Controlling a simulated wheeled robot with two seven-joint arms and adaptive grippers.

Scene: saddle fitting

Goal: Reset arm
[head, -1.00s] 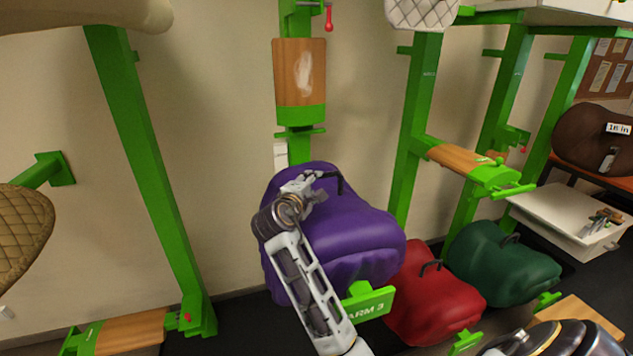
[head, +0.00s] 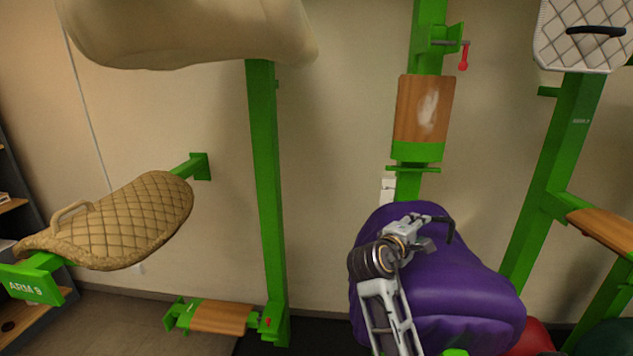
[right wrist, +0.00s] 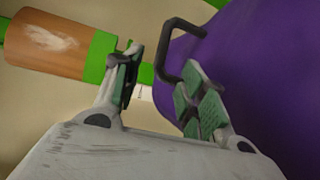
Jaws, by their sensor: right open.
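A rack arm with a wooden face (head: 423,110) and green end is folded upright against its green post (head: 430,18); a pale smudge marks the wood. It also shows at upper left in the right wrist view (right wrist: 52,42). A purple saddle-shaped cover (head: 455,300) with a black handle (head: 448,222) is below it. My right gripper (head: 424,232) is in front of the cover's top, near the handle. In the right wrist view its fingers (right wrist: 162,88) are apart, with nothing clearly held; the handle (right wrist: 178,50) shows just beyond them. My left gripper is out of view.
A tan quilted saddle (head: 120,222) sits on the arm marked ARM 9 (head: 35,285). A low wooden arm (head: 220,317) is at bottom centre-left. A cream saddle (head: 190,30) hangs above. A white quilted pad (head: 585,30) is upper right. Bare wall lies between the posts.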

